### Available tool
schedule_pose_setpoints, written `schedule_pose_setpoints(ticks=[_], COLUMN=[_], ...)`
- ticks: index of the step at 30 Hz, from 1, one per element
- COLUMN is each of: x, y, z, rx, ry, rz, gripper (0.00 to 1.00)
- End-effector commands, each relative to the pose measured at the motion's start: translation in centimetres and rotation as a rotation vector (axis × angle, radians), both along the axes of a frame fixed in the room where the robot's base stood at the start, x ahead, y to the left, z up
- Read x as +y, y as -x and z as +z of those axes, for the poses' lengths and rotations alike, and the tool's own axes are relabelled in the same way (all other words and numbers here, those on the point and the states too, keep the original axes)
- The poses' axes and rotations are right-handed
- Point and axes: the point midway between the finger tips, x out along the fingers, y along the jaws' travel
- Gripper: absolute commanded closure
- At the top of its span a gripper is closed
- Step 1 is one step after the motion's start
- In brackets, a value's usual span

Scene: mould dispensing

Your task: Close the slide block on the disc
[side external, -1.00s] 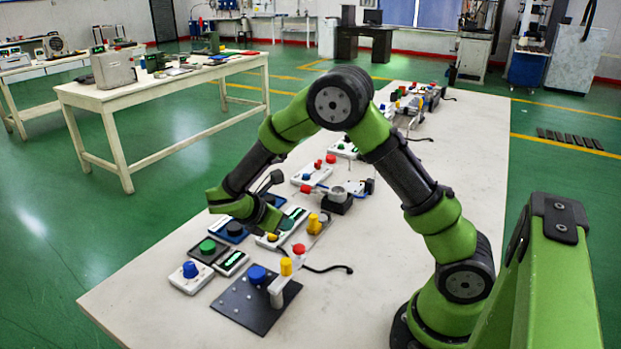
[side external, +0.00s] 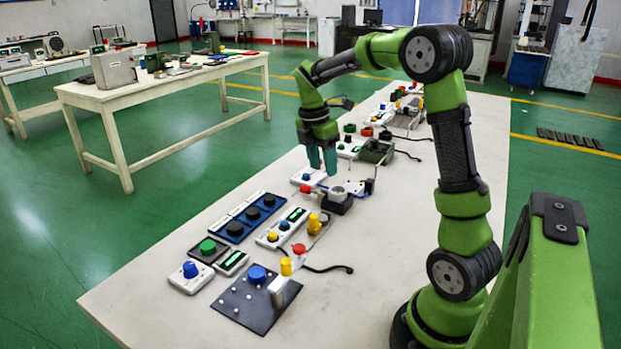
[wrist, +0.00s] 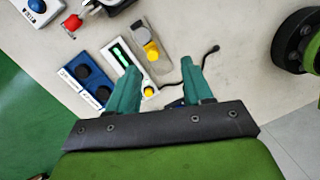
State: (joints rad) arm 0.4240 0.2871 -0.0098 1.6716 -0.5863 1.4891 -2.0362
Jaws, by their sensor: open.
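A round grey disc (side external: 338,191) sits on a small black base (side external: 341,206) in the middle of the table. A red-ended piece (side external: 306,189) lies at its left, in line with the disc; it may be the slide block, but I cannot tell for sure. A gap shows between the red end and the disc. My gripper (side external: 321,172) is open and empty, pointing down, above and slightly behind the red end. In the wrist view its teal fingers (wrist: 159,70) stand apart with nothing between them, and the red knob (wrist: 72,22) shows at top left.
A blue panel with black buttons (side external: 251,218) and a white panel with green display (side external: 283,228) stand in front. A yellow-topped part (side external: 314,224) is close by. A dark plate with blue knob (side external: 257,275) is nearest. More devices line the back. The table's right side is mostly clear.

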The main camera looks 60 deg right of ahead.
Motion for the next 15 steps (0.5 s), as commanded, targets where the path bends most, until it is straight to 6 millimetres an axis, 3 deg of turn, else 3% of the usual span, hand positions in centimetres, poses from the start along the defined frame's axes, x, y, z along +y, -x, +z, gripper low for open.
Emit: schedule_pose_setpoints(ticks=[3, 8, 15], x=[0.5, 1.3, 1.3], y=[-0.8, -1.6, -1.6], z=[1.0, 1.0, -1.2], rx=[-0.082, -0.109, -0.102], ry=[-0.089, -0.128, -0.131], rz=[0.163, 0.319, 0.349], gripper=[0.50, 0.50, 0.50])
